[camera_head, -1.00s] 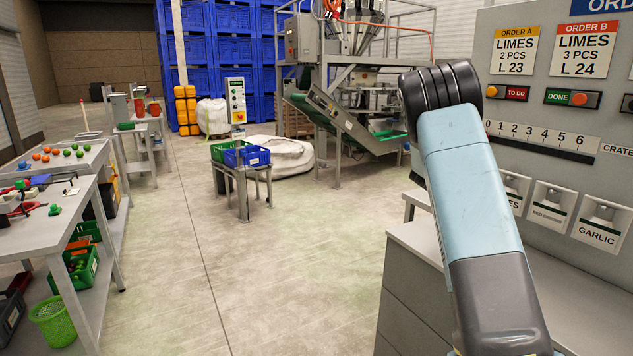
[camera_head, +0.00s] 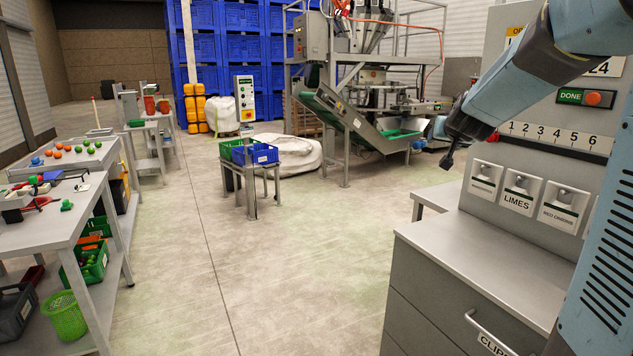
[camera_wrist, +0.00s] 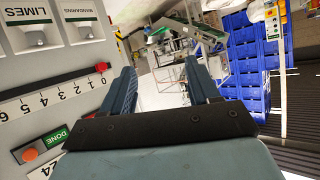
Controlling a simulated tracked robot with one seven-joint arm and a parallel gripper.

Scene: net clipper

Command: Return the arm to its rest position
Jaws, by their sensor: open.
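My arm reaches in from the right side of the head view, its upper part bent across the order panel. My gripper (camera_head: 452,140) is at the arm's left end, in the air in front of the panel and above the grey cabinet. In the wrist view my gripper (camera_wrist: 162,90) shows two dark blue fingers spread apart with nothing between them. The fingertips are clear of any surface.
The order panel (camera_head: 545,145) with its dispensers stands close on the right, over the grey cabinet (camera_head: 480,260). A worktable (camera_head: 45,230) with bins is at left. A stand holds a blue crate (camera_head: 262,155). The middle floor is clear.

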